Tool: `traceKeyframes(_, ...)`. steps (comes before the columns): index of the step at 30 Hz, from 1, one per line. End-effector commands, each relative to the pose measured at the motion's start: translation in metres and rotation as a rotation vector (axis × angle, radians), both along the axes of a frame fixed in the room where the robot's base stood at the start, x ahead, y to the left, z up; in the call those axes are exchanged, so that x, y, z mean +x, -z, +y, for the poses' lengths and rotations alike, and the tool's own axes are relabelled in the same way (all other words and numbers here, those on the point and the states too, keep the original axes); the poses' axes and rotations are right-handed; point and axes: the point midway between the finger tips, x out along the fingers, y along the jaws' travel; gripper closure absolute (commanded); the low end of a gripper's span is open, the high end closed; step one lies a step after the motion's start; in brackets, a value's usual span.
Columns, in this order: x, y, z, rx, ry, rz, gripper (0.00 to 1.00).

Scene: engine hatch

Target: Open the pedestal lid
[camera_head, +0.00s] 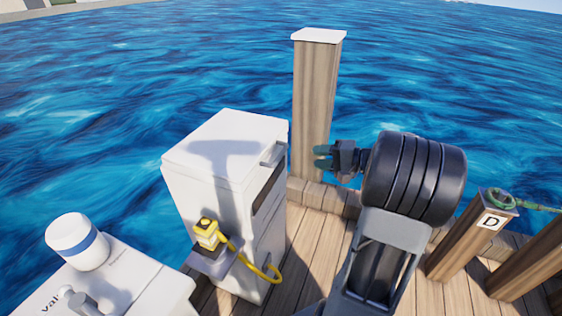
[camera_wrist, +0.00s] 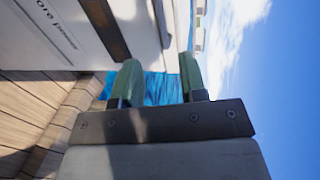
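The white pedestal (camera_head: 225,210) stands on the dock at the picture's middle in the head view. Its flat lid (camera_head: 215,140) lies shut on top, with a lip (camera_head: 271,156) on the right-hand side above a dark slot. My gripper (camera_head: 321,157) is to the right of the pedestal, near lid height, with its fingers pointing left. In the wrist view the two green fingertips (camera_wrist: 158,82) stand apart with nothing between them. The pedestal's printed side (camera_wrist: 55,35) fills the upper left there, with its dark slot and a pale edge beside it. The gripper appears clear of the lid.
A yellow plug and cable (camera_head: 208,234) hang on the pedestal's front. A tall wooden post (camera_head: 315,105) stands behind my gripper. A white cabinet with a blue-banded cap (camera_head: 78,241) is at lower left. Posts (camera_head: 470,235) stand at right. Water lies beyond the dock edge.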

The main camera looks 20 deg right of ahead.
Motion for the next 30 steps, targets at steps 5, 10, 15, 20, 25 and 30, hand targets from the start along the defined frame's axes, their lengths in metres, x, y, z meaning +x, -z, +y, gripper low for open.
traceKeyframes(5, 0.023, 0.007, 0.022, 0.000, -0.004, 0.000, 0.61)
traceKeyframes(10, 0.047, 0.013, 0.045, -0.001, -0.005, 0.001, 0.61)
traceKeyframes(15, 0.068, 0.020, 0.063, 0.000, -0.004, 0.003, 0.61)
traceKeyframes(20, 0.081, 0.023, 0.075, -0.001, -0.002, 0.002, 0.61)
traceKeyframes(25, 0.088, 0.025, 0.082, -0.001, -0.001, 0.002, 0.61)
traceKeyframes(30, 0.090, 0.025, 0.083, -0.001, -0.001, 0.002, 0.61)
